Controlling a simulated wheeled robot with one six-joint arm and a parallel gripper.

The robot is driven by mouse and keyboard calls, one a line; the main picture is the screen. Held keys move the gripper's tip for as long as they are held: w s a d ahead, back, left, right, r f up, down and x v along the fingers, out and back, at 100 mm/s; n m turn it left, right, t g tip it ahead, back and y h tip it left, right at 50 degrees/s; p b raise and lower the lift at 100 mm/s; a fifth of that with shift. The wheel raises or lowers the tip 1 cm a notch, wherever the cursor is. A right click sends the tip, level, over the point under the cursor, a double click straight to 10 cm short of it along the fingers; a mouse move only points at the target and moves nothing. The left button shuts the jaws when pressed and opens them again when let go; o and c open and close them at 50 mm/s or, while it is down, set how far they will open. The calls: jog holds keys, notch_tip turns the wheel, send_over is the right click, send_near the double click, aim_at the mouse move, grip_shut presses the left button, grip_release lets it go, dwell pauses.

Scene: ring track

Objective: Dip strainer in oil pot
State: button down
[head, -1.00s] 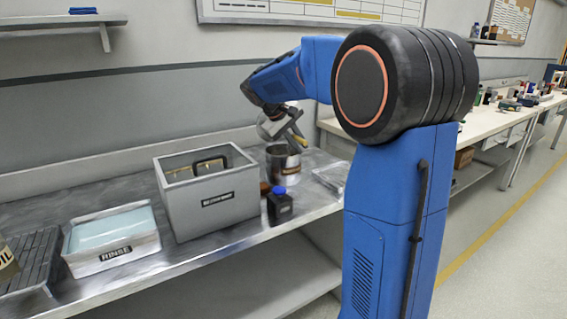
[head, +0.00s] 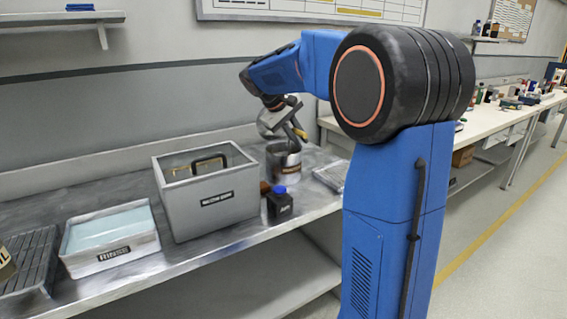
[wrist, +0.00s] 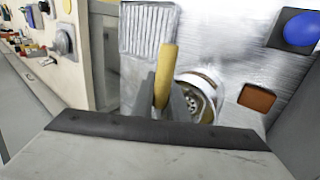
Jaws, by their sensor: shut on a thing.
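A steel pot (head: 284,168) with a brown band stands on the metal bench, right of the grey box. In the wrist view its round mouth (wrist: 211,75) opens beside my fingers. My gripper (head: 298,133) is above the pot and is shut on the tan handle (wrist: 167,70) of the strainer. A perforated round part of the strainer (wrist: 197,101) shows at the pot's mouth in the wrist view. I cannot tell how deep it sits, as the fingers and pot rim hide part of it.
A small dark bottle with a blue cap (head: 279,203) stands close in front of the pot. The grey box (head: 215,205) and rinse tray (head: 112,262) are to the left. A ribbed clear tray (head: 331,176) lies to the right.

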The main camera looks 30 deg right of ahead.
jog(key=shift+r, duration=2.35)
notch_tip(320, 180, up, 4)
jog(key=shift+f, duration=0.15)
dwell(0.5)
